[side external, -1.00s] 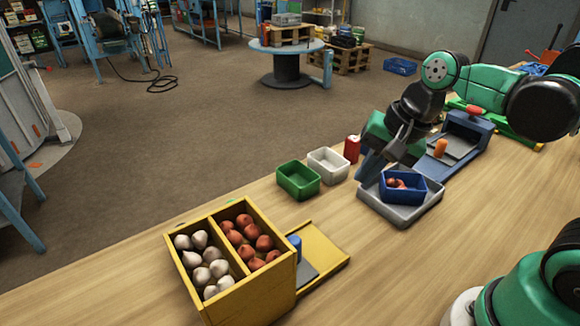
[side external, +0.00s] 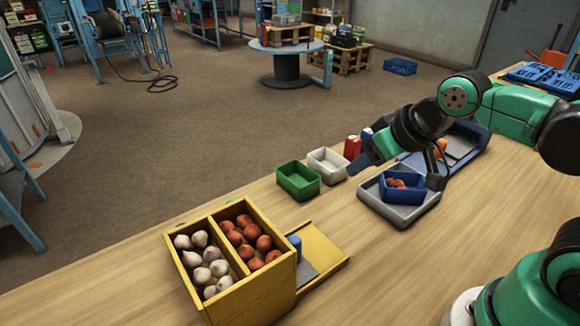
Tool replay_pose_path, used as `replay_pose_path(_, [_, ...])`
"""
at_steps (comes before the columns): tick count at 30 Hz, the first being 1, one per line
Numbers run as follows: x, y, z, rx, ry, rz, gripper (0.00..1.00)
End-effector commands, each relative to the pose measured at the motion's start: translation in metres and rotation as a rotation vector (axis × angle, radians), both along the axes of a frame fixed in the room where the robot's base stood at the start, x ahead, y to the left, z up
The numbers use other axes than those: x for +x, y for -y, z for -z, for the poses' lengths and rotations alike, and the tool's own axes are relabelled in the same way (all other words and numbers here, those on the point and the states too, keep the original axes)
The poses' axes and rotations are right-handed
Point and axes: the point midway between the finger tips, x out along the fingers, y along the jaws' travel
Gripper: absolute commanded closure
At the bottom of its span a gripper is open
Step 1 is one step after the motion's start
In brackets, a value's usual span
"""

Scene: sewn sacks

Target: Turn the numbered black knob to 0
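I cannot make out a numbered black knob in this view; it may be hidden or too small. My gripper (side external: 400,172) is over the far side of the grey tray (side external: 402,215). Its two fingers look spread apart, one to the left near the red container and one to the right beside the blue bin. I see nothing held between them. The blue bin (side external: 404,195) sits on the grey tray with a few reddish bulbs (side external: 395,183) in it. Behind my gripper is a blue station (side external: 472,130) with an orange part (side external: 441,146), partly covered by my arm.
A green bin (side external: 298,181), a white bin (side external: 327,163) and a red container (side external: 352,147) stand left of the tray. A yellow two-compartment box (side external: 262,290) holds white and reddish bulbs.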

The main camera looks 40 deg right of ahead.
Motion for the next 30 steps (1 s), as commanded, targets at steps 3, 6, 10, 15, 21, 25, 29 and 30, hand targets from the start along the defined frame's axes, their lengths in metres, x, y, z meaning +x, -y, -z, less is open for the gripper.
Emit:
replay_pose_path(3, [0.016, -0.013, -0.014, 0.05, -0.045, 0.03, 0.27])
replay_pose_path(6, [0.037, -0.032, -0.028, 0.11, -0.112, 0.081, 0.27])
replay_pose_path(10, [0.066, -0.064, -0.04, 0.178, -0.212, 0.167, 0.27])
replay_pose_path(15, [0.1, -0.114, -0.039, 0.231, -0.339, 0.291, 0.27])
replay_pose_path(21, [0.125, -0.179, -0.017, 0.247, -0.471, 0.456, 0.27])
replay_pose_path(25, [0.129, -0.217, 0.004, 0.234, -0.533, 0.56, 0.27])
replay_pose_path(29, [0.127, -0.241, 0.021, 0.219, -0.568, 0.636, 0.27])
replay_pose_path(30, [0.126, -0.246, 0.025, 0.215, -0.575, 0.653, 0.27])
